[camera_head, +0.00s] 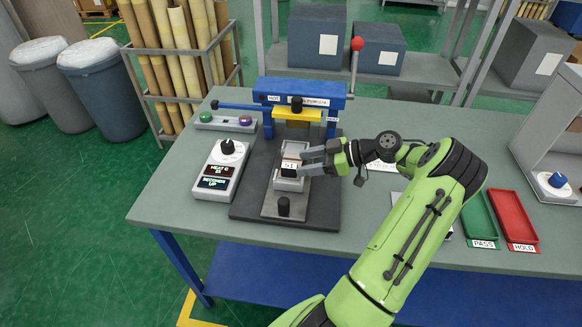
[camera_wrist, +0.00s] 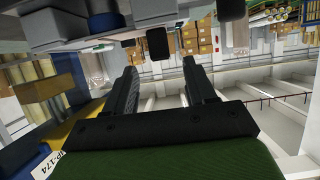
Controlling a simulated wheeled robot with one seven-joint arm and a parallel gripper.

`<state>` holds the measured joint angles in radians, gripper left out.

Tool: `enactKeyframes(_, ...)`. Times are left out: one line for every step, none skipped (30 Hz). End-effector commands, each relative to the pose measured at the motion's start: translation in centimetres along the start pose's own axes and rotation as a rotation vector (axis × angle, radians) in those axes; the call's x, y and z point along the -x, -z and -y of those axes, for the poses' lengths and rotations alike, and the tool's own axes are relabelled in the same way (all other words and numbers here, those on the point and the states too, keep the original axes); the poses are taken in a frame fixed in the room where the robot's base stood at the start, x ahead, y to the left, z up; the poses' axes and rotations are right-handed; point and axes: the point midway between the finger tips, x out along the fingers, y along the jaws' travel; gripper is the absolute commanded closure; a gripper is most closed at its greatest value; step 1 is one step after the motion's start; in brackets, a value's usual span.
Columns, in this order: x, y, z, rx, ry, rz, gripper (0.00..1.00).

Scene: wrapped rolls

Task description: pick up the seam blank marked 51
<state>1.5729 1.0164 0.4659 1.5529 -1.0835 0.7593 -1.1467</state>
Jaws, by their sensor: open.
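The seam blank marked 51 (camera_head: 290,164) shows as a small pale piece with a dark mark in the grey holder (camera_head: 289,183) of the sealing press. My gripper (camera_head: 306,161) is open at the right side of the blank, and its fingers partly hide the piece. I cannot tell whether the fingers touch it. In the wrist view, the two dark fingers of my gripper (camera_wrist: 160,85) stand apart with nothing clearly between them. The blank cannot be made out in the wrist view.
The blue press frame (camera_head: 300,92) with a red-knobbed lever (camera_head: 356,44) stands behind the holder. A heat control box (camera_head: 222,168) is left. A green PASS tray (camera_head: 476,218) and a red HOLD tray (camera_head: 513,218) lie right. The bench (camera_head: 170,205) is clear at front left.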

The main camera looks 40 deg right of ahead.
Motion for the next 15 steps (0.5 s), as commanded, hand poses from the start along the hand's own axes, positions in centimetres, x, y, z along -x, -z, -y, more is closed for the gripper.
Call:
enactKeyframes(-0.5, 0.0, 0.0, -0.001, 0.001, 0.000, 0.45)
enactKeyframes(-0.8, 0.0, 0.1, -0.001, 0.001, 0.000, 0.45)
enactKeyframes(-1.4, -0.1, 0.1, -0.001, 0.003, 0.000, 0.45)
enactKeyframes(-2.0, -0.1, 0.1, -0.002, 0.003, 0.000, 0.45)
enactKeyframes(-2.6, -0.1, 0.2, -0.002, 0.004, 0.000, 0.45)
enactKeyframes(-3.4, -0.2, 0.2, -0.002, 0.004, 0.000, 0.45)
enactKeyframes(-4.0, -0.2, 0.3, -0.002, 0.004, 0.000, 0.45)
enactKeyframes(-4.5, -0.2, 0.2, -0.002, 0.003, 0.000, 0.45)
enactKeyframes(-5.1, -0.2, 0.2, -0.002, 0.003, 0.001, 0.45)
enactKeyframes(-5.4, -0.2, 0.2, -0.002, 0.002, 0.001, 0.45)
enactKeyframes(-5.6, -0.2, 0.2, -0.002, 0.001, 0.001, 0.45)
enactKeyframes(-5.8, -0.2, 0.2, -0.002, 0.000, 0.002, 0.45)
enactKeyframes(-5.8, -0.2, 0.2, -0.002, -0.001, 0.002, 0.45)
enactKeyframes(-5.8, -0.2, 0.1, -0.002, -0.001, 0.002, 0.45)
enactKeyframes(-5.8, -0.2, 0.1, -0.002, -0.001, 0.002, 0.45)
